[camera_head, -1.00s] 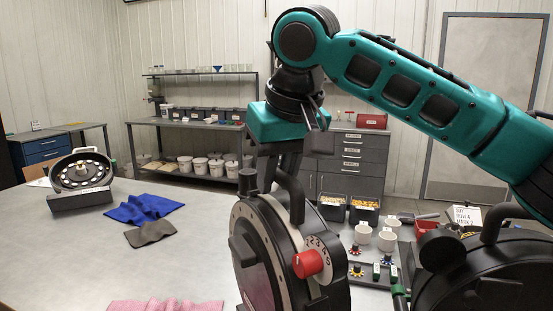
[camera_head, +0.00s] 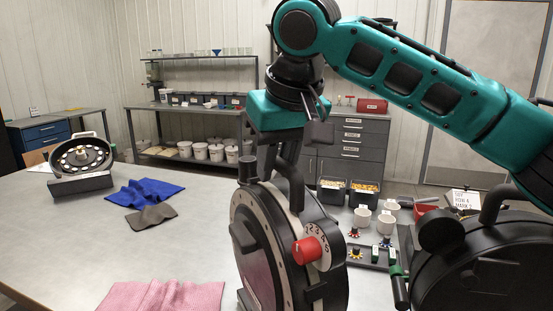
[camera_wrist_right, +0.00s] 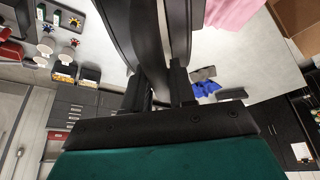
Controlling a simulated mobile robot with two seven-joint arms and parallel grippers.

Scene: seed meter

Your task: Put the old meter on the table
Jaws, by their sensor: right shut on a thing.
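A round black seed meter (camera_head: 262,254) with a grey rim, a numbered dial and a red knob (camera_head: 306,251) hangs upright from my right gripper (camera_head: 280,150). The gripper is shut on the meter's black handle, and the handle and dark body also show in the right wrist view (camera_wrist_right: 150,45). The meter is over the grey table (camera_head: 60,225); its lower edge leaves the head view, so I cannot tell whether it touches the table. My left gripper is not in view.
Another black meter (camera_head: 480,265) is at the right. A disc on a stand (camera_head: 82,158) sits at the far left. A blue cloth (camera_head: 145,192), a grey cloth (camera_head: 150,216) and a pink cloth (camera_head: 165,296) lie on the table. White cups (camera_head: 362,216) and bins (camera_head: 364,193) are behind. The table's left part is mostly bare.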

